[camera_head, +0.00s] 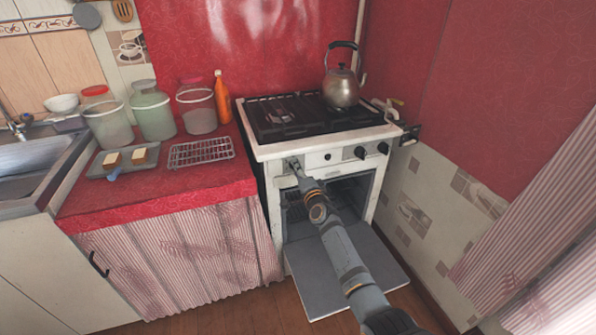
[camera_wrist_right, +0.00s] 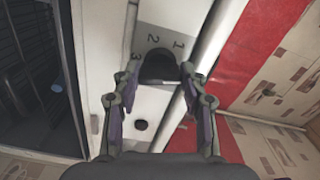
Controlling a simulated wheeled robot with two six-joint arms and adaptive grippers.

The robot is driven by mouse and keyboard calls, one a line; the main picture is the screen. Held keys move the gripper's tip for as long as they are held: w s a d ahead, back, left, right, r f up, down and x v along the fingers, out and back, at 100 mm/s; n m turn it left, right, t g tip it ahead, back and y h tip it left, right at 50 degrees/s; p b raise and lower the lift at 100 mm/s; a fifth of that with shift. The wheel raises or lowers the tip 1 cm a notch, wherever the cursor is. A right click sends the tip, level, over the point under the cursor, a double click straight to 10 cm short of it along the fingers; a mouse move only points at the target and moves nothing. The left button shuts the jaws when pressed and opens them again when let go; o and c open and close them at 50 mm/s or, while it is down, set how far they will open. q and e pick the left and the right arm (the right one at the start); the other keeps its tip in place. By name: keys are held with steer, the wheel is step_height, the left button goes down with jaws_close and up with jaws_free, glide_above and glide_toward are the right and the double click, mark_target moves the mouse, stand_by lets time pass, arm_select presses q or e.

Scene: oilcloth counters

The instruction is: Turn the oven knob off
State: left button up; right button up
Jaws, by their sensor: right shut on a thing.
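The stove (camera_head: 318,150) is white, with its oven door (camera_head: 335,278) hanging open at the bottom. My right gripper (camera_head: 294,168) is at the left end of the stove's front panel, over the oven knob, which it mostly hides in the head view. In the right wrist view the dark oven knob (camera_wrist_right: 158,66) sits on a grey plate marked 1, 2 and 3. The fingers of my right gripper (camera_wrist_right: 159,78) are closed on either side of it. The knob's exact pointer position cannot be told. My left gripper is not in view.
More dark knobs (camera_head: 360,152) sit to the right on the panel. A metal kettle (camera_head: 341,88) stands on the hob. The red counter (camera_head: 150,192) on the left holds jars, an orange bottle (camera_head: 222,97), a wire rack (camera_head: 201,152) and a tray (camera_head: 110,172). The red wall closes the right side.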

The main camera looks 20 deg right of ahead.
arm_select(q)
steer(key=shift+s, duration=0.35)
arm_select(e)
steer(key=shift+m, duration=1.2)
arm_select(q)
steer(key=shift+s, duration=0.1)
arm_select(e)
steer(key=shift+m, duration=0.3)
steer(key=o, duration=1.1)
steer(key=shift+o, duration=0.2)
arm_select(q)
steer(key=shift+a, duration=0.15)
arm_select(e)
steer(key=s, duration=1.2)
steer(key=shift+d, duration=0.25)
